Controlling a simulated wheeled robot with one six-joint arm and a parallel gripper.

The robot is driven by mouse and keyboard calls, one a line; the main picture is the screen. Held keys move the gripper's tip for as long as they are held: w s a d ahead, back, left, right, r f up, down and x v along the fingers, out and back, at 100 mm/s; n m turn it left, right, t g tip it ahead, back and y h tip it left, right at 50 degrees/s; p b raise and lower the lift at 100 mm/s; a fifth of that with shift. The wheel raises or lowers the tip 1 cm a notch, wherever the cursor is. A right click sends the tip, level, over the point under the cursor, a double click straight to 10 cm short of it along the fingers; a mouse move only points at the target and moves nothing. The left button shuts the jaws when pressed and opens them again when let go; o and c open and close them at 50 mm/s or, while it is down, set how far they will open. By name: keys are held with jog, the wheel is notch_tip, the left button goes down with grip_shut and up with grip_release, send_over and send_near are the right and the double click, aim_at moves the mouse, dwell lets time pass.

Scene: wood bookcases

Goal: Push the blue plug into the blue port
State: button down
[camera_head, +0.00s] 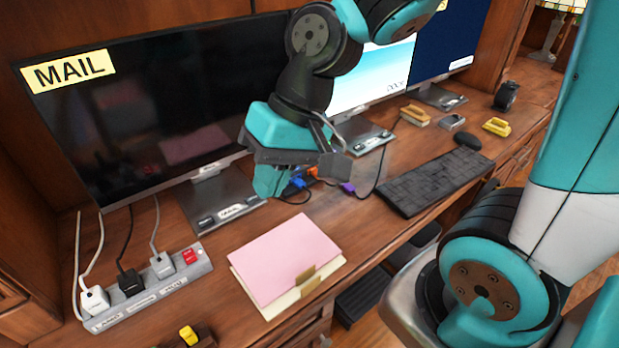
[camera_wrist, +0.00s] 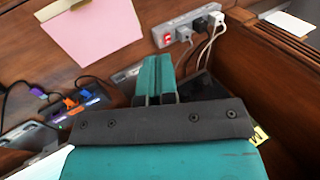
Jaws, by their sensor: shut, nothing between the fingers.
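The blue plug (camera_head: 298,184) shows just right of my gripper in the head view, beside an orange piece. In the wrist view a small blue plug (camera_wrist: 69,102) shows at the left, at a dark port box (camera_wrist: 95,103) with orange and purple parts. I cannot tell which opening is the blue port or how deep the plug sits. My gripper (camera_head: 268,182) is shut and empty, pointing down above the desk in front of the monitors. In the wrist view its closed teal fingers (camera_wrist: 155,78) are to the right of the plug, apart from it.
A purple plug (camera_head: 348,188) on a black cable lies right of the box. A pink-topped folder (camera_head: 285,258) lies in front. A power strip (camera_head: 150,290) with plugs is at the left, a keyboard (camera_head: 435,182) at the right. The black MAIL monitor (camera_head: 140,120) stands close behind my gripper.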

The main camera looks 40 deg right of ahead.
jog(key=w+d+f+m+t+y, duration=0.1)
jog(key=w+d+f+m+t, duration=0.1)
jog(key=w+d+f+m, duration=0.55)
jog(key=w+d+f+m+t, duration=0.2)
jog(key=d+f+m, duration=0.2)
jog(key=d+m, duration=0.35)
jog(key=w+d+f+m+t, duration=0.1)
jog(key=w+d+f+m, duration=0.25)
jog(key=d+m, duration=0.4)
jog(key=m+t+h, duration=0.1)
jog(key=m+t, duration=0.1)
jog(key=m, duration=0.5)
send_near(305, 187)
jog(key=f, duration=0.4)
jog(key=shift+w+a+f+p, duration=0.25)
jog(key=shift+a+f+p, duration=0.05)
jog(key=shift+f, duration=0.05)
jog(key=shift+w+a+r+p, duration=0.1)
jog(key=shift+w+a+p, duration=0.15)
jog(key=shift+w, duration=0.3)
jog(key=shift+w+a+r+p, duration=0.1)
jog(key=shift+w+a, duration=0.3)
jog(key=shift+w, duration=0.1)
jog(key=shift+w+a+f, duration=0.1)
jog(key=shift+w+a, duration=0.25)
jog(key=shift+w, duration=0.25)
